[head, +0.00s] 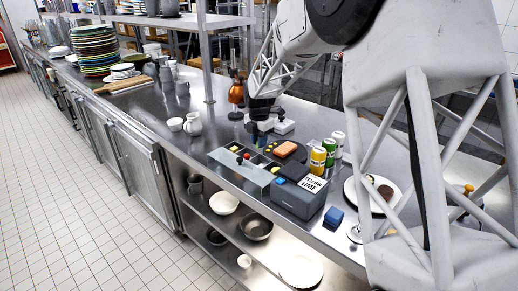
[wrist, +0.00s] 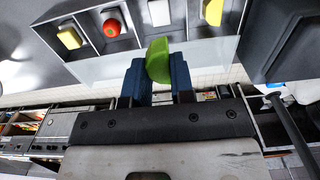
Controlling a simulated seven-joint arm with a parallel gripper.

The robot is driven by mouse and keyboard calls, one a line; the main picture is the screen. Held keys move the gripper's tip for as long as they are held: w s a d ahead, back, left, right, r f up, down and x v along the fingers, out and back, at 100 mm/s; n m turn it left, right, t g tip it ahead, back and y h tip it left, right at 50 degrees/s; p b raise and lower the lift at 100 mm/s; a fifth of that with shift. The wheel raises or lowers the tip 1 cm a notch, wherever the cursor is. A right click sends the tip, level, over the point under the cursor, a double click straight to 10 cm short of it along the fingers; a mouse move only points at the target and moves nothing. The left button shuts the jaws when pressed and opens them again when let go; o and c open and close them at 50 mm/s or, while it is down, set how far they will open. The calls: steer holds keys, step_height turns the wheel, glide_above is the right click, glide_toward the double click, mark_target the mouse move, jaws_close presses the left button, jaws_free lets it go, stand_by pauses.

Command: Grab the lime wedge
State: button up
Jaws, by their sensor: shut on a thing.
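The lime wedge (wrist: 158,61) is bright green and sits between the two blue fingers of my gripper (wrist: 157,76) in the wrist view. The fingers are shut on it, one on each side, and it sticks out past their tips. In the head view my gripper (head: 259,137) is at the back left of a divided tray, and the wedge cannot be made out there. In the wrist view the wedge shows in front of the tray's clear front panel (wrist: 205,53).
The divided tray's compartments hold a yellow piece (wrist: 69,38), a red round piece (wrist: 112,28), a white piece (wrist: 159,12) and another yellow piece (wrist: 213,12).

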steer(key=shift+r, duration=0.35)
stand_by(0.4)
